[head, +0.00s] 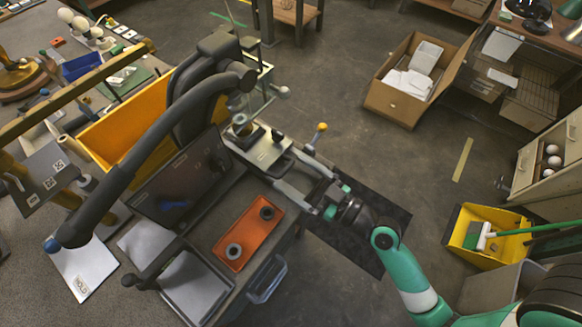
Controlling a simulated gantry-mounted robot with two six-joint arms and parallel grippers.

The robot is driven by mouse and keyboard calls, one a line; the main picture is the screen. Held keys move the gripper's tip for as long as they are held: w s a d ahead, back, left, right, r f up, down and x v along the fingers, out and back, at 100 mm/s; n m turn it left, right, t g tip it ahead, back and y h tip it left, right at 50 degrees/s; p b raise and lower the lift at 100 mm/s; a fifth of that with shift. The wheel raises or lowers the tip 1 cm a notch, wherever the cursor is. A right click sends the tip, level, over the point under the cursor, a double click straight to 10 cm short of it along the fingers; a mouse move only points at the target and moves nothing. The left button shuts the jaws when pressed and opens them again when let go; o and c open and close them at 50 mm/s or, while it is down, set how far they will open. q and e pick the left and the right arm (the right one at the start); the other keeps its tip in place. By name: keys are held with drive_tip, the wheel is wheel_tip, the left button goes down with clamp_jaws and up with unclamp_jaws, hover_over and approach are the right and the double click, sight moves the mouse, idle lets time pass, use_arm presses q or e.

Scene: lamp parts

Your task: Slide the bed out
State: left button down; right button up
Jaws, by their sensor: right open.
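The bed (258,148) appears to be the pale metal plate low on the dark machine (200,80) at the centre of the head view. A dark round fitting and a small dark knob sit on it. A lever with a yellow ball (322,127) sticks up to the right of the plate. My right gripper (296,171) reaches in from the lower right. Its fingers are open, near the plate's right end. I cannot tell whether they touch it. My left gripper is not in view.
A dark curved bar with a blue end (52,245) crosses the left side. A yellow bin (115,135) stands behind it. An orange tray with two rings (248,232) lies in front of the machine. A cardboard box (400,105) and yellow dustpan (470,248) stand on the floor to the right.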

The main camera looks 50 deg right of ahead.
drive_tip(key=shift+w, duration=0.75)
clamp_jaws()
